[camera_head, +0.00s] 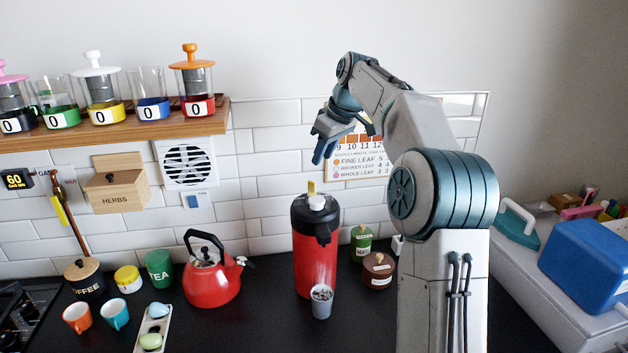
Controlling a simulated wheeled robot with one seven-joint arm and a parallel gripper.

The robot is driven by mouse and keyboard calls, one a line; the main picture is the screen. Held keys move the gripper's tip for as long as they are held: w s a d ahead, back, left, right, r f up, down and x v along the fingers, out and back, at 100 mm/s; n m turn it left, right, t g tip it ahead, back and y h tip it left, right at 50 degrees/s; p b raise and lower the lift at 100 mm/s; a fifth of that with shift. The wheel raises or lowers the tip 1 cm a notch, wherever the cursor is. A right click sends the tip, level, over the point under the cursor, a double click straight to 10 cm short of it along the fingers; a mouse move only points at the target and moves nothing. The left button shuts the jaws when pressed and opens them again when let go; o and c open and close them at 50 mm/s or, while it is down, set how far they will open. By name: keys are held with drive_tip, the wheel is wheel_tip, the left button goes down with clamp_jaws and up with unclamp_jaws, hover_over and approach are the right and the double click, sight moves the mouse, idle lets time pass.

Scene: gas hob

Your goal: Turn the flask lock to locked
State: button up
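The flask (312,262) is a tall red pump pot with a black top, standing upright on the dark counter. A white knob (317,203) sits on its top. A small upright yellow tab (311,187) stands behind the knob; it may be the flask lock, but its setting is too small to read. My gripper (323,157) hangs in the air above the flask with its fingers pointing down, apart from it. The fingers are seen nearly edge-on, so their opening is unclear. No held object is visible.
A grey cup (321,300) stands right in front of the flask. A red kettle (212,276) is to its left. A green canister (361,240) and a brown pot (378,269) are close on its right. A wooden shelf (120,130) with plunger jars is upper left.

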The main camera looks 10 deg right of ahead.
sight(312, 182)
drive_tip(key=x, duration=0.8)
drive_tip(key=shift+w+a+f, duration=0.1)
drive_tip(key=shift+a+f, duration=0.05)
drive_tip(key=shift+f, duration=0.2)
clamp_jaws()
